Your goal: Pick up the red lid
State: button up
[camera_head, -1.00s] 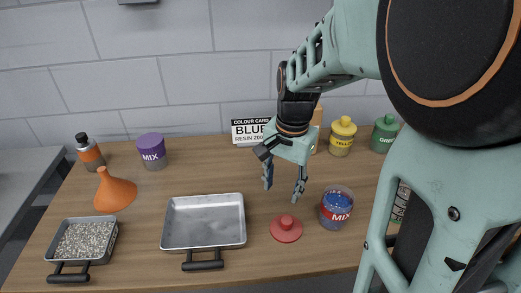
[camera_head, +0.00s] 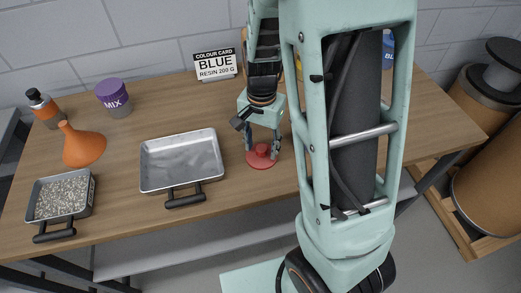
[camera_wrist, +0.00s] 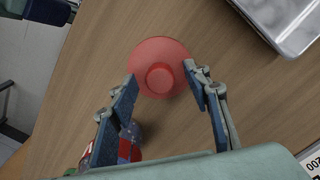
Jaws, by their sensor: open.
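The red lid (camera_head: 262,156) lies on the wooden table, to the right of the empty metal tray, with its round knob facing up. My gripper (camera_head: 263,151) is open and points down over the lid, with its fingers on either side of the knob. In the wrist view the lid (camera_wrist: 160,68) shows between and just beyond the fingertips of my gripper (camera_wrist: 162,82). I cannot tell whether the fingers touch it.
An empty metal tray (camera_head: 183,163) and a tray of pellets (camera_head: 64,195) have handles toward the front edge.

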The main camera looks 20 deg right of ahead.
jog(key=shift+f, duration=0.5)
jog(key=c, duration=1)
jog(key=shift+r, duration=0.1)
